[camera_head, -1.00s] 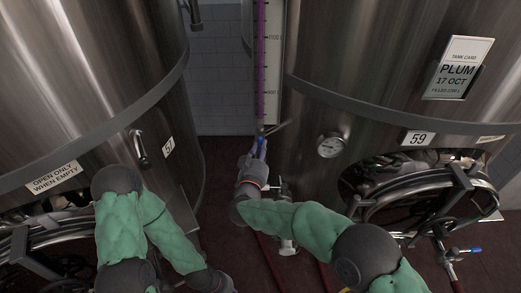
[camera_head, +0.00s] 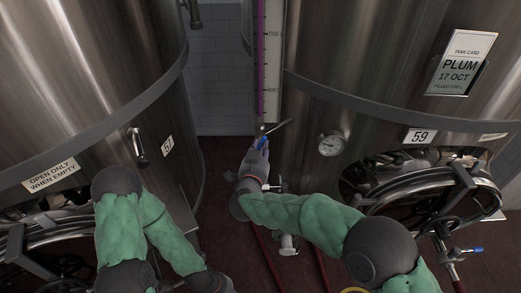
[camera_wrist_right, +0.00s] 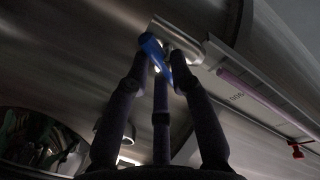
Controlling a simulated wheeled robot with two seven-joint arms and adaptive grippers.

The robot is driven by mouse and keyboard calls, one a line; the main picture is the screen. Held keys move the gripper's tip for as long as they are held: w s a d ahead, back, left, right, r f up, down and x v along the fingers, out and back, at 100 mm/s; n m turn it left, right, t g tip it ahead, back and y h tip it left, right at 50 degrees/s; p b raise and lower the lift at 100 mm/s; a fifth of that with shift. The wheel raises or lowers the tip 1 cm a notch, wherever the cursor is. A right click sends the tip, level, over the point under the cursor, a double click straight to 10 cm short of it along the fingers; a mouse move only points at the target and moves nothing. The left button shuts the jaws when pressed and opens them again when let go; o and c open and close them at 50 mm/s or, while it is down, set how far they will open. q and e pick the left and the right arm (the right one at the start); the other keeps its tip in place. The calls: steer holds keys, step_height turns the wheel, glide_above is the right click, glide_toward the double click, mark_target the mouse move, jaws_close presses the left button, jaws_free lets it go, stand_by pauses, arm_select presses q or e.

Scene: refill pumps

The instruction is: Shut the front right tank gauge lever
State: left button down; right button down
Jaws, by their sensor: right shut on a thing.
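The level gauge of the front right tank (camera_head: 403,67) is a white scale with a purple column (camera_head: 262,70), and it also shows in the right wrist view (camera_wrist_right: 250,92). Its blue lever (camera_head: 262,141) sits at the gauge's foot, and in the right wrist view the blue handle (camera_wrist_right: 152,48) lies between my fingertips. My right gripper (camera_head: 259,150) is closed around this handle, and its dark fingers (camera_wrist_right: 163,75) hide part of it. The exact angle of the lever is hard to tell.
A round dial (camera_head: 331,144) and a number plate 59 (camera_head: 420,136) are on the right tank near my right forearm. An open round hatch (camera_head: 415,197) is below them. Another steel tank (camera_head: 85,75) stands at left. Red hoses (camera_head: 270,262) lie on the floor between the tanks.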

steer(key=shift+f+m+g+y+b, duration=0.2)
steer(key=shift+m+y+b, duration=0.55)
steer(key=shift+m+b, duration=1.65)
steer(key=shift+r+m+g+y+b, duration=0.1)
steer(key=shift+m+g+y+b, duration=0.45)
steer(key=shift+m+b, duration=1.85)
steer(key=shift+m+t+p, duration=0.25)
steer(key=shift+m+p, duration=0.15)
steer(key=shift+m, duration=0.1)
steer(key=c, duration=1.1)
jaws_free()
steer(key=shift+s, duration=0.15)
steer(key=s, duration=0.4)
steer(key=s+r, duration=0.1)
steer(key=s, duration=0.2)
steer(key=s+r, duration=0.1)
steer(key=s, duration=0.3)
steer(key=shift+s+r, duration=0.2)
steer(key=shift+s, duration=0.1)
